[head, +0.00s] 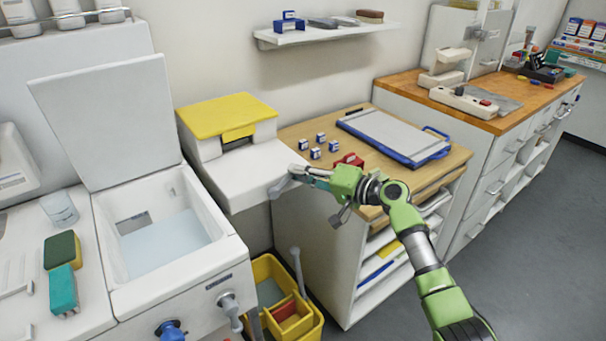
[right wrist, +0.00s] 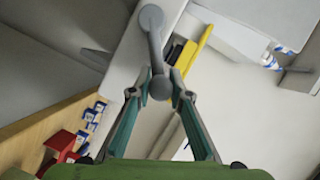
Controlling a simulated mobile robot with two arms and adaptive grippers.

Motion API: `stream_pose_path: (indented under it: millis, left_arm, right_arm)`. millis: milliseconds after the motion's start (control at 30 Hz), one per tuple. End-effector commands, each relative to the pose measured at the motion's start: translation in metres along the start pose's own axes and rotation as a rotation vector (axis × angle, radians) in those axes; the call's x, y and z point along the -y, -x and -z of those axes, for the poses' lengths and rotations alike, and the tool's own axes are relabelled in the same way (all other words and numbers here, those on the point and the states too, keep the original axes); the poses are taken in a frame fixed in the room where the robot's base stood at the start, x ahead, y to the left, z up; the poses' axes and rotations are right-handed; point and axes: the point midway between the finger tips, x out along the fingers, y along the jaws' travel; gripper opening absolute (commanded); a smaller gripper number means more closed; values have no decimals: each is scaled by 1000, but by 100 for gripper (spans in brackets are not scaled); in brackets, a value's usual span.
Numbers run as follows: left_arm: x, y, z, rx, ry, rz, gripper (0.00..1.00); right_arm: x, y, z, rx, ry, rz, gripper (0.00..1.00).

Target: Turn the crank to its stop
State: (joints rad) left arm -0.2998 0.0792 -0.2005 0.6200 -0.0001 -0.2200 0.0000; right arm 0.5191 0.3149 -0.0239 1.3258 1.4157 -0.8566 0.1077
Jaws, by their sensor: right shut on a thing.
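The grey crank (head: 283,185) sits on the side of a white machine (head: 240,180) with a yellow lid (head: 228,114). In the head view its arm slants up to the right, towards my right gripper (head: 304,173). In the right wrist view the crank arm (right wrist: 154,35) runs down to a round grey knob. The fingertips of my right gripper (right wrist: 159,88) are closed on both sides of that knob. The fingertips partly hide the handle in the head view. My left gripper is not in view.
A wooden-topped cabinet (head: 290,133) right of the machine carries small blue-and-white blocks, a red item (head: 349,160) and a blue-edged board (head: 395,136). A yellow bucket (head: 262,268) with an upright grey handle stands below. An open white basin (head: 165,240) is at left.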

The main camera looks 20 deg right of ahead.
Motion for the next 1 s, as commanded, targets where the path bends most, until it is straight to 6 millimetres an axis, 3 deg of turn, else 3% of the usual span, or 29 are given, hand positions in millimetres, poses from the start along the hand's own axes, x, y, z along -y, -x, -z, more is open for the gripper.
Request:
stream_pose_path:
  millis: [200, 233, 300, 700, 867, 1000]
  left_arm:
    - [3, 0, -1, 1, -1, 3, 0]
    - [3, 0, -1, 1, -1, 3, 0]
    - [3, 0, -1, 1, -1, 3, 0]
    - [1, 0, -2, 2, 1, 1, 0]
    - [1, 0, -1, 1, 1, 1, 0]
    - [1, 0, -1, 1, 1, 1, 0]
  right_arm:
    - [-1, 0, 0, -2, -4, -1, 0]
    - [-1, 0, 0, -2, -4, -1, 23]
    - [-1, 0, 0, -2, -3, -1, 36]
    - [-1, 5, 0, -2, -1, -1, 36]
    - [-2, 30, 0, -2, 0, -3, 36]
    - [-3, 61, 0, -1, -1, -4, 36]
